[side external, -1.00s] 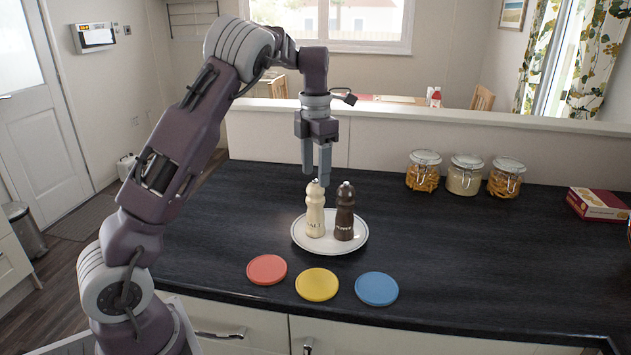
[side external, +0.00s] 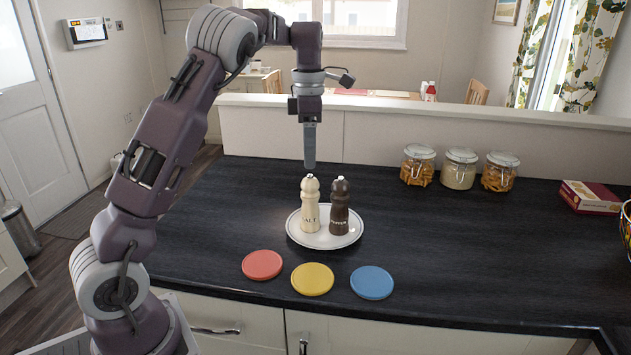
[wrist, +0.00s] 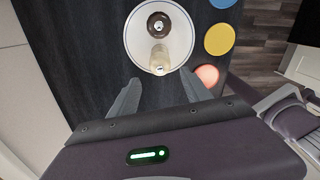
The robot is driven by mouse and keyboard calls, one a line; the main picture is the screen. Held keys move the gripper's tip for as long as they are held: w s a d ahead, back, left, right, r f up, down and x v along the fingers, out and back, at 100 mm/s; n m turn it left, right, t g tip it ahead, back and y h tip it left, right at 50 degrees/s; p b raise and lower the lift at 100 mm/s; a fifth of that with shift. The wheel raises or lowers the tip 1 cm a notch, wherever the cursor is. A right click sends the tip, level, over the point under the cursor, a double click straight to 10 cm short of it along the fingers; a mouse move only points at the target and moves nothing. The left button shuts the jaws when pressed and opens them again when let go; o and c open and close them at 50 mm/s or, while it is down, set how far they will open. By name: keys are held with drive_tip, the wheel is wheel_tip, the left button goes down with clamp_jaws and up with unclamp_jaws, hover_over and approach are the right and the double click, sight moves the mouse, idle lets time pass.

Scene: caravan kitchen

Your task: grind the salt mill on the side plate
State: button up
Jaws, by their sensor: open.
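The cream salt mill (side external: 310,205) stands upright on the left of the white side plate (side external: 326,243). The dark brown pepper mill (side external: 339,208) stands upright beside it on the same plate. My gripper (side external: 310,166) points down just above the top of the salt mill, apart from it. In the side view its fingers line up and look like one. In the wrist view my gripper (wrist: 164,95) is open and empty, with the salt mill (wrist: 159,60) ahead of the gap between the fingers and the pepper mill (wrist: 159,25) beyond it.
Red (side external: 262,265), yellow (side external: 312,279) and blue (side external: 372,282) discs lie along the counter's front. Lidded glass jars (side external: 459,169) and a red box (side external: 590,197) stand at the back right. A low wall (side external: 400,140) edges the counter behind. The right middle is clear.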

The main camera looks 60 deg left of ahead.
sight(310, 175)
drive_tip(key=m, duration=0.5)
drive_tip(key=shift+f, duration=0.3)
drive_tip(key=m, duration=0.4)
drive_tip(key=shift+f+m, duration=0.2)
drive_tip(key=shift+m, duration=0.2)
drive_tip(key=m, duration=0.4)
drive_tip(key=shift+f, duration=0.15)
drive_tip(key=m, duration=0.4)
drive_tip(key=shift+f+m, duration=0.1)
drive_tip(key=shift+m, duration=0.3)
drive_tip(key=shift+f+m, duration=0.2)
drive_tip(key=shift+m, duration=0.2)
wheel_tip(310, 175, down, 6)
drive_tip(key=shift+r, duration=0.15)
drive_tip(key=c, duration=1.1)
